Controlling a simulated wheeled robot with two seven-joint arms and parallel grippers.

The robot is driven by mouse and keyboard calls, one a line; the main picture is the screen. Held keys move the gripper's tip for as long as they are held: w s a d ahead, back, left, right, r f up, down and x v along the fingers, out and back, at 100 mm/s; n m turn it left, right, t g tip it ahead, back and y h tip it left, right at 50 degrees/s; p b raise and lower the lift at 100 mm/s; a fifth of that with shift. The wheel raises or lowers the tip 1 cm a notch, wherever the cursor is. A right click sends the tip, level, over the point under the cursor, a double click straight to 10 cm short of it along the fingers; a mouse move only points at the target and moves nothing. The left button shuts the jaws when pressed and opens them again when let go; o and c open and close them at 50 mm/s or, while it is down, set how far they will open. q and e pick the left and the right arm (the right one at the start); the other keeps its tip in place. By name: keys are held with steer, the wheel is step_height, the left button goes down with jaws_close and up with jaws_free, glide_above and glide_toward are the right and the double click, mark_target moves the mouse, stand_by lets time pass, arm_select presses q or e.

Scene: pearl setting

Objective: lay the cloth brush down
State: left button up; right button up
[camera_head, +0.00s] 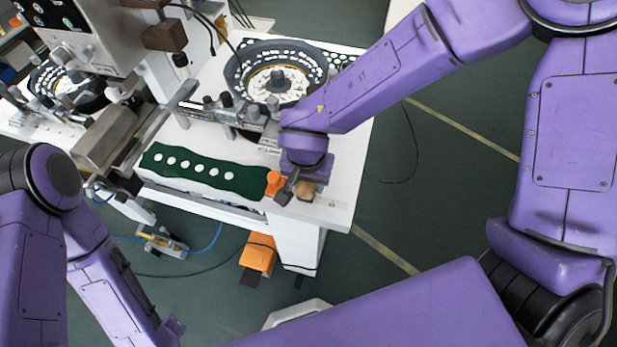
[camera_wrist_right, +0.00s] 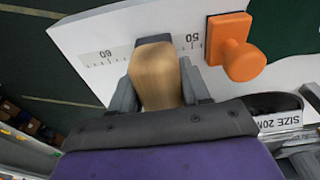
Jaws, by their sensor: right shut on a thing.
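My right gripper (camera_head: 297,189) is shut on the cloth brush, whose tan wooden body (camera_head: 306,188) shows at the front right corner of the white table. In the right wrist view, the wooden body (camera_wrist_right: 155,76) sits between the two grey fingers, over the table edge with the printed ruler.
An orange knobbed tool (camera_head: 274,183) stands close beside the right gripper; it also shows in the wrist view (camera_wrist_right: 235,48). A green cloth (camera_head: 228,181) with several white dots lies to the left. A round feeder bowl (camera_head: 238,75) and machine parts stand behind on the white table (camera_head: 345,165).

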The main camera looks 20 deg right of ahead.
steer(key=shift+f, duration=0.15)
steer(key=shift+f, duration=0.15)
steer(key=o, duration=1.2)
steer(key=shift+f+b, duration=0.15)
steer(key=shift+b, duration=0.55)
steer(key=r, duration=1)
steer(key=shift+s+a+r, duration=0.25)
steer(key=shift+a+r, duration=0.15)
steer(key=shift+r, duration=0.15)
steer(key=shift+r+p, duration=0.1)
steer(key=shift+p, duration=0.2)
